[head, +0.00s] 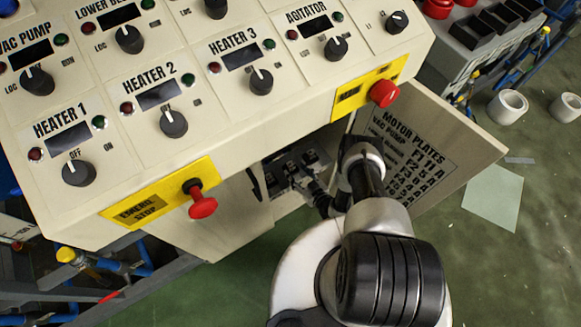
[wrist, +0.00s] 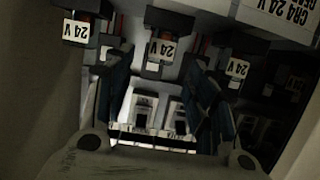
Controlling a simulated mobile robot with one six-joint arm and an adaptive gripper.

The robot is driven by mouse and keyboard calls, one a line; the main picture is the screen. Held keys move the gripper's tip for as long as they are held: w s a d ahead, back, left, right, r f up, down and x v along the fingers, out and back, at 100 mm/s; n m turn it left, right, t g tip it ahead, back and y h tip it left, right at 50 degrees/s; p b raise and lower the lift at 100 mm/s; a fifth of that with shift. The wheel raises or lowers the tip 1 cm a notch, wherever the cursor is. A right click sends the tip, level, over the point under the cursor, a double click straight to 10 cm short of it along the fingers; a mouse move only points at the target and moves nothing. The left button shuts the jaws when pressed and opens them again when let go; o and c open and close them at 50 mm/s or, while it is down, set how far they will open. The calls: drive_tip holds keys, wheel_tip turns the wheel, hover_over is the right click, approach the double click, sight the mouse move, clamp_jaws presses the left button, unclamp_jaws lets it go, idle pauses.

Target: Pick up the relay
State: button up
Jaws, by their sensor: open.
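Several dark relay-like blocks with white "24 V" labels sit in a row inside the cabinet. In the wrist view one block (wrist: 162,50) is ahead between the fingers, another (wrist: 77,30) is at upper left, and a third (wrist: 236,70) is at right. I cannot tell which is the task's relay. My gripper (wrist: 158,85) is open, its two dark fingers apart with nothing held between them. Pale sockets (wrist: 158,110) show between the fingers. In the head view my gripper (head: 308,188) reaches into the cabinet beside the dark blocks (head: 290,166), partly hidden by my arm.
The open cabinet door (head: 450,150) with a "Motor Plates" list stands right of my arm. The control panel (head: 200,110) overhangs the opening, with red emergency knobs (head: 203,207) and (head: 384,93) at its front. A large white labelled unit (wrist: 285,20) is at upper right in the wrist view.

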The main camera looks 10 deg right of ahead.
sight(293, 167)
drive_tip(key=shift+b+x, duration=0.95)
drive_tip(key=shift+x, duration=2.1)
drive_tip(key=shift+d+f, duration=0.1)
drive_tip(key=shift+c, duration=0.2)
drive_tip(key=c, duration=1.1)
